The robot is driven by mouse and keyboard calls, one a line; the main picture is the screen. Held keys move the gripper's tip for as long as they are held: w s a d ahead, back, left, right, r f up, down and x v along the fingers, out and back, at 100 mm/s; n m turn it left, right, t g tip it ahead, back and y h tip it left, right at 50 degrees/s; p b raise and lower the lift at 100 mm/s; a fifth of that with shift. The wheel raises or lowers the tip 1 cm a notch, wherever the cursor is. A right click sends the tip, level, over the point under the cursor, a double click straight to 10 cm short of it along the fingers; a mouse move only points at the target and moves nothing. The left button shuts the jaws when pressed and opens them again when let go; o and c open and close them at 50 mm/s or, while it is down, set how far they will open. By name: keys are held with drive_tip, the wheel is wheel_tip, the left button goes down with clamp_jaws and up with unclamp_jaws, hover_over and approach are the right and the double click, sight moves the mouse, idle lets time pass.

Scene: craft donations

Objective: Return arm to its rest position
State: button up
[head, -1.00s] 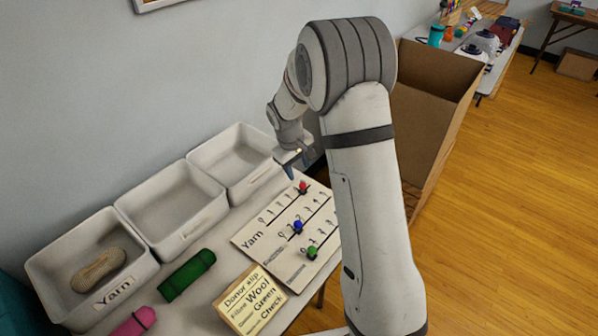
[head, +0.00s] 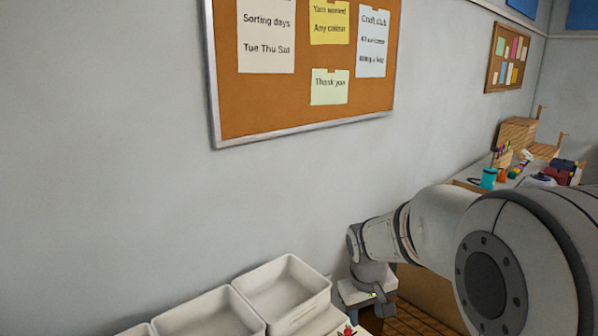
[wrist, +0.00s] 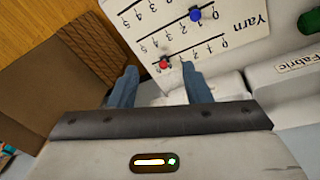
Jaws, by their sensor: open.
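My gripper (wrist: 158,76) is open and empty in the wrist view, its two blue fingers apart. It points down at the white board labelled Yarn (wrist: 228,30), which has a red bead (wrist: 164,64) and a blue bead (wrist: 195,15) on its number lines. The red bead shows between the fingertips in the picture; I cannot tell the height above it. In the head view my arm reaches in from the lower right, with its wrist beside the right-hand white bin (head: 283,290). The fingers are not clearly visible there.
A bin labelled Fabric (wrist: 292,70) lies right of the fingers in the wrist view, and a cardboard box (wrist: 50,75) left. In the head view, a cork notice board (head: 300,110) hangs on the wall, and another table holds a teal cup (head: 488,178) behind my arm.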

drive_tip(key=s+r+m+t+y, duration=0.1)
drive_tip(key=s+r+m, duration=0.2)
drive_tip(key=s, duration=1.5)
drive_tip(key=shift+d+r, duration=0.25)
drive_tip(key=shift+r, duration=0.6)
